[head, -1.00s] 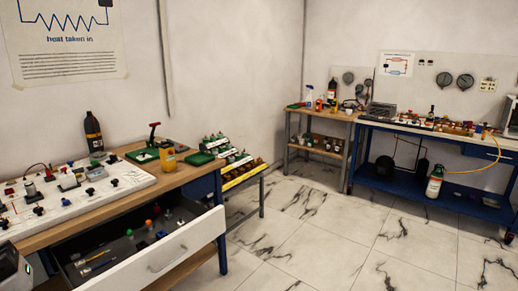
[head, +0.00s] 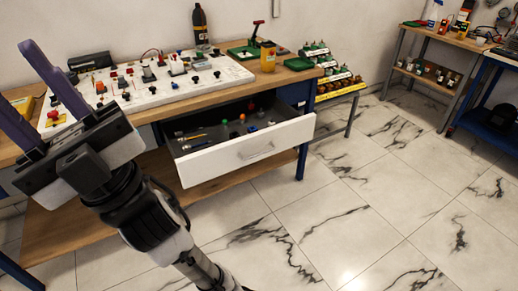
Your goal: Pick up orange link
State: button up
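A small orange piece (head: 242,117), which looks like the orange link, is in the open drawer (head: 250,153) under the workbench. It is too small to make out its shape. A green piece (head: 224,122) is to its left and a blue piece (head: 251,128) is just in front of it. My gripper (head: 14,72) is at the left of the view, with two purple fingers pointing up and left. The fingers are spread apart and nothing shows between them. The gripper is well to the left of the drawer and apart from it.
The bench top (head: 215,95) holds a white board (head: 150,92) with several parts, a dark bottle (head: 200,25) and a yellow container (head: 268,58). A stepped rack (head: 335,80) stands right of the bench. The marble floor (head: 340,220) in front is clear.

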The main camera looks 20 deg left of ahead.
aim_at(99, 86)
jog(key=u, duration=1.65)
jog(key=i+j+z, duration=0.45)
jog(key=i+j, duration=1.05)
jog(key=i, duration=0.15)
jog(key=i+j, duration=0.2)
jog(key=i, duration=0.7)
jog(key=l+z, duration=0.05)
